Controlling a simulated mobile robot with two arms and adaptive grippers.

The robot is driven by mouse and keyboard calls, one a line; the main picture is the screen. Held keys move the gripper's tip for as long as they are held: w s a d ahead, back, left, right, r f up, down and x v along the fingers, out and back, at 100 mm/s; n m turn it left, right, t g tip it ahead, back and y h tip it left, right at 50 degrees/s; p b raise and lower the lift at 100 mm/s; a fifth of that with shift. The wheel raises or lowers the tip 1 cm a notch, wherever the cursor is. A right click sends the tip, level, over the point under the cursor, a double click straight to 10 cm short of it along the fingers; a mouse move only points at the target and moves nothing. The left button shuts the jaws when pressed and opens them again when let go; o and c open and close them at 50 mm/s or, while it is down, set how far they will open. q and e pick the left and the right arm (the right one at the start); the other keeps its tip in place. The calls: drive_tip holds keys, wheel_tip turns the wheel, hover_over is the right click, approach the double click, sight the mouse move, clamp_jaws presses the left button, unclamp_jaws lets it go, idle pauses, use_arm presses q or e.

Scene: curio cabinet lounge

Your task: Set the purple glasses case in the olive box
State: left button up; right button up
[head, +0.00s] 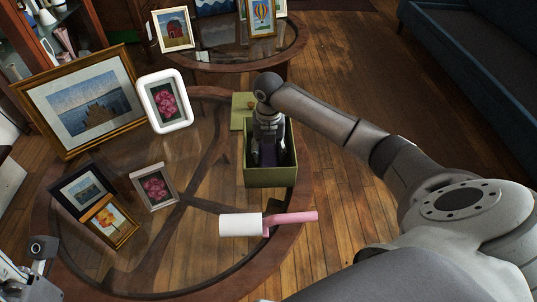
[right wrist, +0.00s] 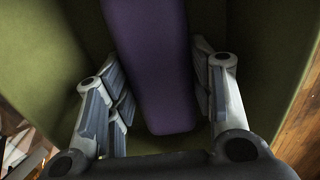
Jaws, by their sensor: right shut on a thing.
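The olive box (head: 270,178) stands open on the right part of the round glass-topped table. The purple glasses case (right wrist: 150,60) is inside the box's walls; in the head view only a dark part of it (head: 269,158) shows. My right gripper (head: 268,150) reaches down into the box from above and is shut on the case. In the right wrist view its fingers (right wrist: 160,95) are on both sides of the case, with olive walls around. Whether the case touches the box floor is hard to tell. Part of my left gripper (head: 38,262) shows at the lower left; its fingers are unclear.
A flat olive lid with a knob (head: 241,112) lies behind the box. A lint roller with a pink handle (head: 290,218) lies in front of it. Several framed pictures (head: 165,101) stand on the table's left. A second round table (head: 285,50) is behind.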

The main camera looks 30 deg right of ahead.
drive_tip(key=shift+f, duration=0.15)
drive_tip(key=o, duration=1)
drive_tip(key=shift+o, duration=0.2)
